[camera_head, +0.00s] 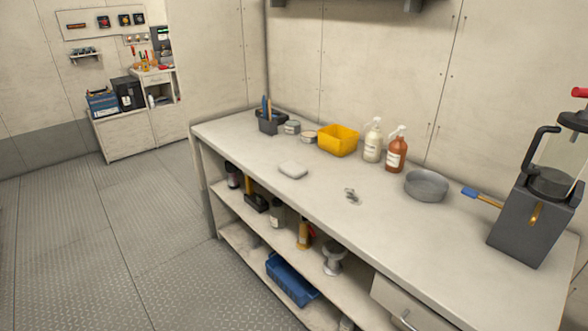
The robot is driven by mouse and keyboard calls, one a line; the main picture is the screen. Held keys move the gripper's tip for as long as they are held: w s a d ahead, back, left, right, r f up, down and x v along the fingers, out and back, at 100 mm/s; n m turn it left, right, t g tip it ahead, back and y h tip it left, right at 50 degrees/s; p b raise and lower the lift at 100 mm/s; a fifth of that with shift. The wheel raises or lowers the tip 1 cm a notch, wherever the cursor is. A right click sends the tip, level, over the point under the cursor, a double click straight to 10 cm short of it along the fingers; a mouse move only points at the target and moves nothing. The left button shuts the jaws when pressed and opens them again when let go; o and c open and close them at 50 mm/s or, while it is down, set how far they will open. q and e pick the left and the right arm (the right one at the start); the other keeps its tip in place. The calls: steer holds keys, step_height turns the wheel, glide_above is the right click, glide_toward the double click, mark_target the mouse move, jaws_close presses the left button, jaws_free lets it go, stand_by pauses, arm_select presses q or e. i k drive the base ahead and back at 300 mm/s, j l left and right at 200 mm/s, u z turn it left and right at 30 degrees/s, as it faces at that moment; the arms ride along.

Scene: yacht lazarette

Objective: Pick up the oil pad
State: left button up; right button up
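A small flat pale pad (293,169), which looks like the oil pad, lies flat on the light workbench (322,198). It is near the bench's front edge, left of the middle. Nothing covers it, and clear bench top surrounds it. Neither of my grippers shows in the head view, so nothing is seen touching the pad.
Behind the pad stand a dark tool holder (271,122), tins, a yellow bin (338,140) and two pump bottles. Small metal pieces (352,196), a grey bowl (426,185), a brush and a dark machine (540,205) are to the right. Shelves below hold several items.

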mark_target(292, 168)
steer(key=i+j+z, duration=0.25)
steer(key=i+j, duration=0.2)
steer(key=j, duration=0.2)
steer(key=i+j+z, duration=0.15)
steer(key=j, duration=0.2)
steer(key=i+j+z, duration=0.3)
steer(key=i+j, duration=0.15)
steer(key=j, duration=0.3)
steer(key=i+j+z, duration=0.1)
steer(key=j, duration=0.35)
steer(key=i+j+z, duration=0.15)
steer(key=j, duration=0.25)
steer(key=i+j+z, duration=0.15)
steer(key=j, duration=0.3)
